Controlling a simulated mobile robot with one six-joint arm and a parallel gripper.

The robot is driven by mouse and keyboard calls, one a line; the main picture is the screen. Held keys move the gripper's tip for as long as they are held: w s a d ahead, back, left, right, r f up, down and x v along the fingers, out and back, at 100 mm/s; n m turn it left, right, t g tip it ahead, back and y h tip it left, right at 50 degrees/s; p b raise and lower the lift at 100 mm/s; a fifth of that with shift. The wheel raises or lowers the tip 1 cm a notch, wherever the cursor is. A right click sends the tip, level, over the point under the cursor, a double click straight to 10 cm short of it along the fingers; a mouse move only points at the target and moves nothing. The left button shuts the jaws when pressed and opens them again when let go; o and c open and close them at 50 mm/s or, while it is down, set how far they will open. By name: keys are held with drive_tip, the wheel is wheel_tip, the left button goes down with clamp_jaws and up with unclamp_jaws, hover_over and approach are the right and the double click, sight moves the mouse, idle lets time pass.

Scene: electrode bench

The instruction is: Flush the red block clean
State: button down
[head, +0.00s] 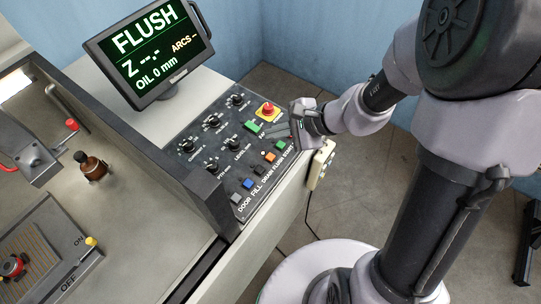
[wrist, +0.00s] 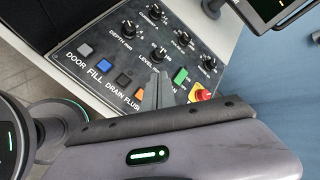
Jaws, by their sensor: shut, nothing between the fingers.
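A small red piece with dark patches (head: 13,266), which looks like the red block, sits on the striped plate (head: 35,250) in the tank at the lower left. The screen (head: 150,52) reads FLUSH, Z --.-, ARCS - and OIL 0 mm. The orange FLUSH button (head: 268,157) is on the control panel (head: 205,125); it also shows in the wrist view (wrist: 140,95), beside my fingers. My gripper (head: 275,133) is shut and empty over the panel's right part, near the green buttons. I cannot tell if its tips touch the panel.
The red emergency knob (head: 267,110) stands close to my gripper. Grey DOOR (head: 236,198), blue FILL (head: 248,184) and dark DRAIN (head: 258,170) buttons line the panel's front edge. An ON/OFF lever with a yellow knob (head: 91,241) is by the plate. A brown bottle-like part (head: 92,167) stands in the tank.

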sight(274, 158)
wheel_tip(274, 158, down, 8)
drive_tip(key=b, duration=0.6)
drive_tip(key=shift+r, duration=0.2)
drive_tip(key=shift+f, duration=0.1)
idle(1.3)
drive_tip(key=shift+f+b, duration=0.4)
drive_tip(key=shift+b, duration=0.4)
drive_tip(key=shift+f+b, duration=0.4)
drive_tip(key=shift+b, duration=0.1)
idle(0.5)
drive_tip(key=shift+r+p, duration=0.6)
drive_tip(key=shift+r, duration=0.25)
drive_tip(key=shift+r+p, duration=1.85)
drive_tip(key=shift+r, duration=0.65)
